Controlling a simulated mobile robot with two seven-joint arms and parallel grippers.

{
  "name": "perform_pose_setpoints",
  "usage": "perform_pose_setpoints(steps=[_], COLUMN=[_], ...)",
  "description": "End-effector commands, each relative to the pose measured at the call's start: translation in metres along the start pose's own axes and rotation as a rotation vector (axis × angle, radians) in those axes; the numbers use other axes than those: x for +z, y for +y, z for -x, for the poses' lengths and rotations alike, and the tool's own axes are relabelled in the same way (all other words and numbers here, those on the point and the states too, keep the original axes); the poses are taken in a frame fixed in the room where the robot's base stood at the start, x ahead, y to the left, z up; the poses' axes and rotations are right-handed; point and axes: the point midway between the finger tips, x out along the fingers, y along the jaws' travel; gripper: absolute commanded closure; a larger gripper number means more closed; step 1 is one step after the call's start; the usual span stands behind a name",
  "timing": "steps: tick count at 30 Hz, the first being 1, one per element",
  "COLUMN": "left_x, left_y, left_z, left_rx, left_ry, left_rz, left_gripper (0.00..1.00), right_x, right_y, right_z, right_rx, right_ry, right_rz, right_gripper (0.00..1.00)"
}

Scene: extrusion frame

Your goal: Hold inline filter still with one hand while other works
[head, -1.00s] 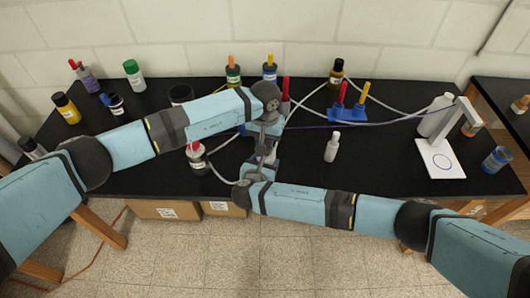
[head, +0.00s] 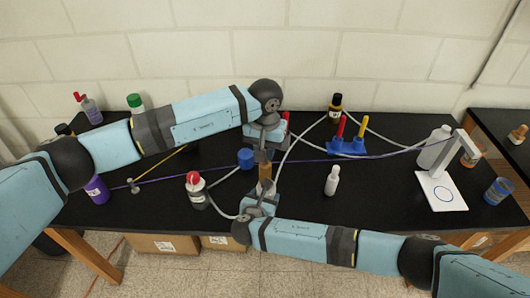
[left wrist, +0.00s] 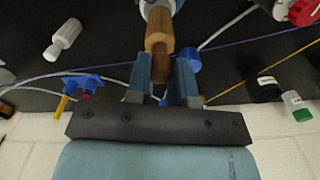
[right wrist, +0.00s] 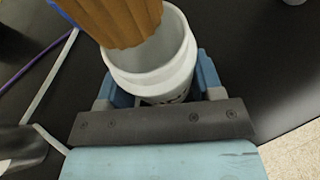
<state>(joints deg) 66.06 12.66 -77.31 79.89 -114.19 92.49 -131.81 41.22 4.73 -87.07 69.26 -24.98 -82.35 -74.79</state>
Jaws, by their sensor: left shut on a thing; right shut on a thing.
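The inline filter shows as a white round housing (right wrist: 165,75) and a brown ribbed cartridge (head: 265,172). My right gripper (right wrist: 155,90) is shut around the housing, whose open mouth faces up. My left gripper (left wrist: 160,85) is shut on the upper part of the cartridge, above the housing. In the right wrist view the cartridge's lower end (right wrist: 115,25) is at the mouth; I cannot tell how far inside it is. A blue cap-like cylinder (head: 246,159) stands beside the filter, and shows in the left wrist view too (left wrist: 190,60).
Pale hoses (head: 288,160) and a purple line (head: 315,161) cross the black table.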

Motion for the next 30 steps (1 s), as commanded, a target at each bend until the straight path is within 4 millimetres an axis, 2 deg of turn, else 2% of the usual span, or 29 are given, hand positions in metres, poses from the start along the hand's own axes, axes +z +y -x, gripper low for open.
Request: perform_pose_setpoints(steps=[1, 4, 12, 16, 30], left_x=[0.0, 0.0, 0.0, 0.0, 0.0], left_y=[0.0, 0.0, 0.0, 0.0, 0.0], left_z=[0.0, 0.0, 0.0, 0.0, 0.0], left_rx=[0.0, 0.0, 0.0, 0.0, 0.0], left_ry=[0.0, 0.0, 0.001, 0.001, 0.001], left_rz=[0.0, 0.0, 0.0, 0.0, 0.0], left_gripper=[1.0, 1.0, 1.0, 1.0, 1.0], right_x=[0.0, 0.0, 0.0, -0.001, -0.001], right_y=[0.0, 0.0, 0.0, 0.0, 0.0], right_z=[0.0, 0.0, 0.001, 0.009, 0.1], right_rx=[0.0, 0.0, 0.0, 0.0, 0.001], right_ry=[0.0, 0.0, 0.0, 0.001, 0.002], right_rz=[0.0, 0.0, 0.0, 0.0, 0.0], right_gripper=[0.33, 0.1, 0.1, 0.1, 0.1])
